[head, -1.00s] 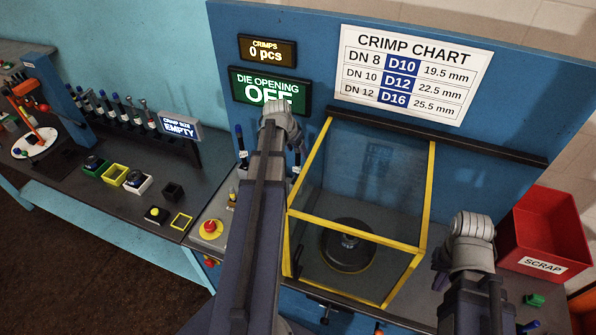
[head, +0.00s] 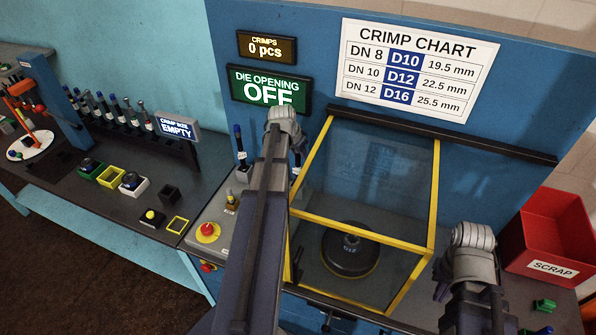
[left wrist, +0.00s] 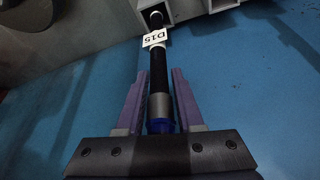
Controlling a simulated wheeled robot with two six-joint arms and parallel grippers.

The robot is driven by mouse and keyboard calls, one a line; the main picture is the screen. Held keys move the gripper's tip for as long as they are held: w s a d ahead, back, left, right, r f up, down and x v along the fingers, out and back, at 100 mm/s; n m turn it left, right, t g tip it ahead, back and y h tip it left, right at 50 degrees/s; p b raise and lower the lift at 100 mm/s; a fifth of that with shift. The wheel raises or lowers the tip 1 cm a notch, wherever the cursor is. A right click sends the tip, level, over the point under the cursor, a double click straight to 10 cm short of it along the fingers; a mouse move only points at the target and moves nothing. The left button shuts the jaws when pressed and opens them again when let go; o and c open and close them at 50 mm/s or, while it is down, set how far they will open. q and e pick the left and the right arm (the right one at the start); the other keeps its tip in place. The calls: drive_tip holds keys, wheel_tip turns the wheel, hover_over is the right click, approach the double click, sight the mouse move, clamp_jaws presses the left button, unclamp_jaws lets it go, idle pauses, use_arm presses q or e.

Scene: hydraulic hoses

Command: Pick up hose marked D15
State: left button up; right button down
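The hose marked D15 (left wrist: 159,75) is black, with a white tag, a metal ferrule and a blue end near my palm. In the left wrist view it lies between the two purple fingers of my left gripper (left wrist: 159,88), with narrow gaps beside it. Its far end meets a light square holder (left wrist: 168,12). In the head view my left arm hides the left gripper's fingers at the front of the blue machine. My right gripper (head: 441,284) is low at the right, beside the guard; its fingers are mostly hidden.
A yellow-framed guard (head: 436,200) encloses a black round die head (head: 350,252). A red scrap bin (head: 545,235) stands at the right.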

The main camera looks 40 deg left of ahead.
use_arm(q)
clamp_jaws()
idle(0.9)
